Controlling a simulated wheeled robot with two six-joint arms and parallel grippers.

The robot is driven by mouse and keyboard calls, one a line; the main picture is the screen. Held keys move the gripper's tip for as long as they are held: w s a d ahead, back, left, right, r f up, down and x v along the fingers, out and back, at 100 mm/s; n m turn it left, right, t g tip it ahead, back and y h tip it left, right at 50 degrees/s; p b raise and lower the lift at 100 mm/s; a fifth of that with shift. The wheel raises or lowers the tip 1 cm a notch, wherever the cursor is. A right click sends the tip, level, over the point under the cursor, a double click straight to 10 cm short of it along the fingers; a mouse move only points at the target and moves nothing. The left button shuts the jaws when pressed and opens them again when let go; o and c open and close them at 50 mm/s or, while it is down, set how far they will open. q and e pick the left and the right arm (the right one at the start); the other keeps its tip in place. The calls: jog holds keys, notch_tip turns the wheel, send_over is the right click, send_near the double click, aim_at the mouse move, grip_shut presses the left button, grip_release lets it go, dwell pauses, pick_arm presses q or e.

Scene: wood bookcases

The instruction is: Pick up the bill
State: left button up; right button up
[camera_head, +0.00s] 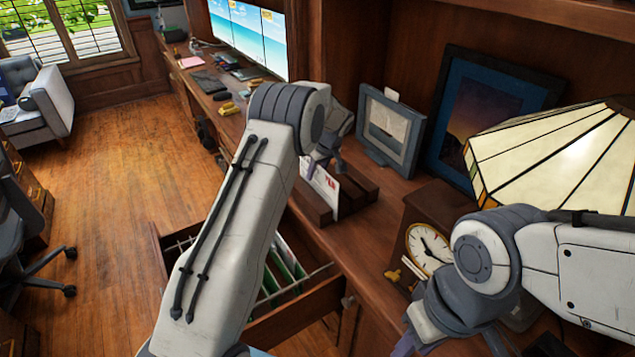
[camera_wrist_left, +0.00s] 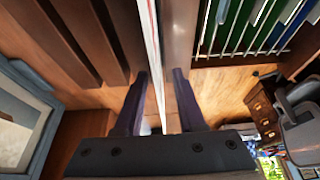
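The bill (camera_head: 326,188) is a white envelope with red print, standing upright in a slotted wooden letter holder (camera_head: 358,184) on the desk. In the left wrist view the bill (camera_wrist_left: 153,45) shows edge-on as a thin white and red strip. My left gripper (camera_wrist_left: 159,85) is open, with one dark finger on each side of the bill and gaps visible on both sides. In the head view my left arm and wrist hide most of that gripper. My right gripper is low in the head view, partly cut off by the bottom edge, so its opening is unclear.
An open drawer (camera_head: 296,314) with hanging green files lies below the letter holder. A picture frame (camera_head: 390,130), a clock (camera_head: 428,244) and a stained-glass lamp (camera_head: 555,150) stand on the desk. Free floor (camera_head: 110,190) lies to the left.

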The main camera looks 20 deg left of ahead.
pick_arm(q)
jog(key=shift+x, duration=1)
jog(key=shift+r, duration=0.1)
jog(key=shift+c, duration=0.3)
grip_shut()
